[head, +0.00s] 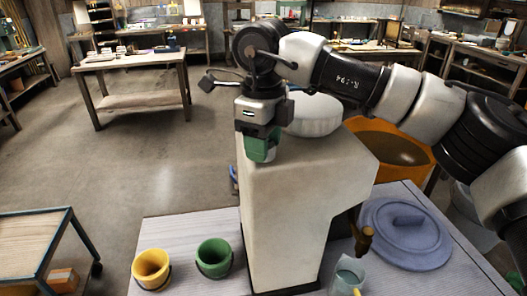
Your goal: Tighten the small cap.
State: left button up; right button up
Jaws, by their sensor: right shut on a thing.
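My right gripper (262,138) comes in from the right over the top of a tall pale dispenser (290,205) and points down at its top left corner. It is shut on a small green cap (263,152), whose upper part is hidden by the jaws. The cap is at the dispenser's top edge; I cannot tell how far down it is seated. A large white round lid (313,118) sits on the dispenser top behind the gripper, partly covered by my arm. My left gripper is not in view.
On the grey table (180,230) stand a yellow bucket (151,268), a green bucket (214,258) and a clear jug (347,277) below a brass tap (365,238). A blue round lid (425,250) lies right. An orange tub (385,135) is behind.

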jog(key=m+b, duration=0.2)
jog(key=m, duration=0.2)
jog(key=shift+r+m, duration=0.15)
jog(key=shift+m, duration=0.25)
jog(key=shift+w, duration=0.1)
dwell(0.3)
jog(key=o, duration=0.9)
jog(key=shift+o, duration=0.2)
notch_tip(320, 180, up, 11)
